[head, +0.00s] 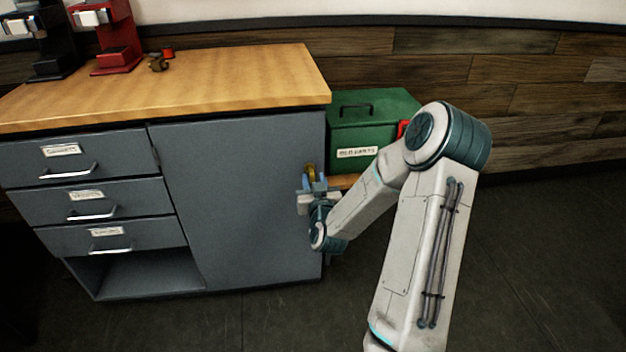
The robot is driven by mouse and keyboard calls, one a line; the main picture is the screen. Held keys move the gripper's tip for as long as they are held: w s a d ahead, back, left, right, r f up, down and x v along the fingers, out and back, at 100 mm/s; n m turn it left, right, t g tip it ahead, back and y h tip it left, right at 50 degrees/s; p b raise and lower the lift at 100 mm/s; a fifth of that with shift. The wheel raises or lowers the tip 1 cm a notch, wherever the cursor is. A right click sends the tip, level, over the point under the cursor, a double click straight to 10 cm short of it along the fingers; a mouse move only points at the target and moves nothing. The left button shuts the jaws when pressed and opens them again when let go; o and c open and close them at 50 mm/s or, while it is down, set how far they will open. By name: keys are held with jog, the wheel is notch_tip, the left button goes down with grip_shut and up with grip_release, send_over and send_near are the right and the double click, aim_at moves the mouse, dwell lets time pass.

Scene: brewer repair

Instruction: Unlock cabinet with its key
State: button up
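The grey cabinet (240,200) stands under the wooden worktop, and its large door looks closed. My gripper (312,180) is at the right edge of the door, in front of the cabinet's right side. A small brass-coloured piece, seemingly the key (310,169), shows between its bluish fingertips. My gripper appears shut on it. The lock cannot be made out; the gripper covers that part of the door edge. Whether the key touches the cabinet cannot be told.
Three drawers (88,198) with handles and an open bay are left of the door. A green toolbox (372,117) sits on a low wooden surface at right. A red brewer (113,50) and small parts (158,62) stand on the worktop (230,80). The floor (265,325) in front is clear.

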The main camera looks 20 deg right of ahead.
jog(key=shift+x, duration=1.1)
grip_shut()
